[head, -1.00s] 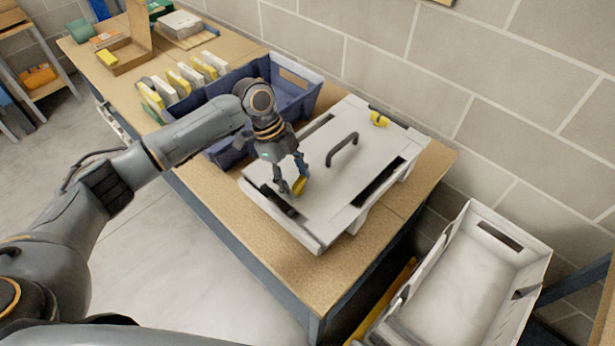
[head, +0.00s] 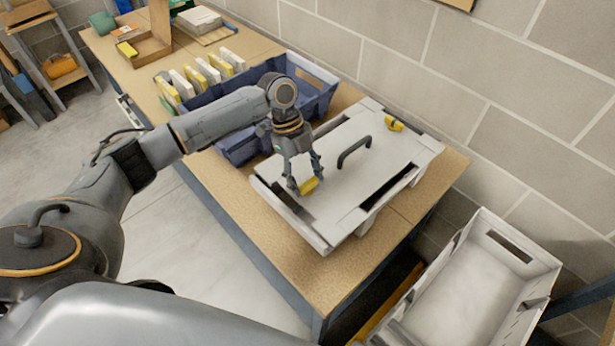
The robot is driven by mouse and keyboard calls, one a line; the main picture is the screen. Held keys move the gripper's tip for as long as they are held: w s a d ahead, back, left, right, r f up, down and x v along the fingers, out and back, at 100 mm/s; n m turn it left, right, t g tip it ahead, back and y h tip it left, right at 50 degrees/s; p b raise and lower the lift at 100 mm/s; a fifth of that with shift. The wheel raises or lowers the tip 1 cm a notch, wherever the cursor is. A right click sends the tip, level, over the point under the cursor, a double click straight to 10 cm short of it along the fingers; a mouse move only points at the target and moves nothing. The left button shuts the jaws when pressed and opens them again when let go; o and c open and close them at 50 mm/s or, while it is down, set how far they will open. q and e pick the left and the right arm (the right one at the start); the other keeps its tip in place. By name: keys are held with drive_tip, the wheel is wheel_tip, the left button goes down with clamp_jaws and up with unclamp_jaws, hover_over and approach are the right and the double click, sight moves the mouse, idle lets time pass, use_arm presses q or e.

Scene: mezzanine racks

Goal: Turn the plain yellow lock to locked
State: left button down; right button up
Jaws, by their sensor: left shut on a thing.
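A white box with a flat lid (head: 335,170) lies on the bench, with a black arched handle (head: 354,150) on the lid. A plain yellow lock (head: 309,186) sits at the lid's near left part. My left gripper (head: 305,184) reaches down over it and is shut on it, its fingers hiding part of the lock. A second yellow lock (head: 394,124) with a dark mark is at the lid's far corner, apart from the gripper. Which way the plain lock counts as locked cannot be told. My right gripper is out of view.
A blue bin (head: 318,88) stands close behind the box, under my left forearm. Yellow and white upright pieces (head: 205,72) and a cardboard box (head: 145,50) stand farther along the bench. An empty white crate (head: 480,285) is at the lower right, below the bench.

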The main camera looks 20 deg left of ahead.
use_arm(q)
drive_tip(key=shift+c, duration=2.2)
unclamp_jaws()
drive_tip(key=v, duration=1.2)
drive_tip(key=shift+f, duration=0.1)
